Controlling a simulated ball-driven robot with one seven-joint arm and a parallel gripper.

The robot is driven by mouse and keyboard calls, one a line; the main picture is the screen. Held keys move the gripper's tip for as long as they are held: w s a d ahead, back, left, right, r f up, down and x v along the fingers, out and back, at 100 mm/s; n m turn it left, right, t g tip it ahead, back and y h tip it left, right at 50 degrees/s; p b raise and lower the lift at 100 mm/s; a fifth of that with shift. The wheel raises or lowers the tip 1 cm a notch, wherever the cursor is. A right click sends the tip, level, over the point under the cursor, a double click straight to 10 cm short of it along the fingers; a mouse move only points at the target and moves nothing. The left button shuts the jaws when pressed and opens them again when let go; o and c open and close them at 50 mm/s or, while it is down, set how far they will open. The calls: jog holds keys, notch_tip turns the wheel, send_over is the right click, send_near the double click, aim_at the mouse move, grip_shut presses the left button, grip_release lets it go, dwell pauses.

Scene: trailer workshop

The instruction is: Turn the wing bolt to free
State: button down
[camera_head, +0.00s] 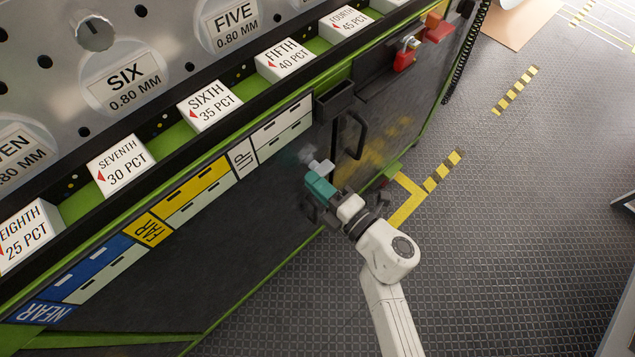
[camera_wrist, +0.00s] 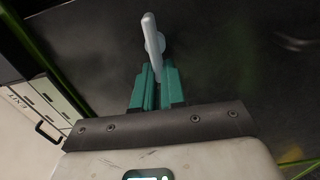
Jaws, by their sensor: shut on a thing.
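The wing bolt (camera_wrist: 151,40) is pale grey, with a long flat wing and a round boss, on a dark panel (camera_wrist: 220,50) in the wrist view. In the head view a small pale part of the wing bolt (camera_head: 317,164) shows just beyond my fingertips. My gripper (camera_wrist: 156,76) has teal fingers, closed on the near end of the wing. It also shows in the head view (camera_head: 319,182), close to the dark panel front. The bolt's shank is hidden.
A black handle (camera_head: 350,136) stands out from the panel just right of my gripper. A red padlock (camera_head: 405,55) hangs farther up. Labelled white blocks (camera_head: 210,105) line the green-edged shelf.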

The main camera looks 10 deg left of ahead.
jog(key=shift+a, duration=0.15)
dwell(0.3)
jog(key=c, duration=1.2)
grip_release()
jog(key=p+v, duration=0.1)
jog(key=v, duration=0.9)
jog(key=shift+s+d, duration=0.3)
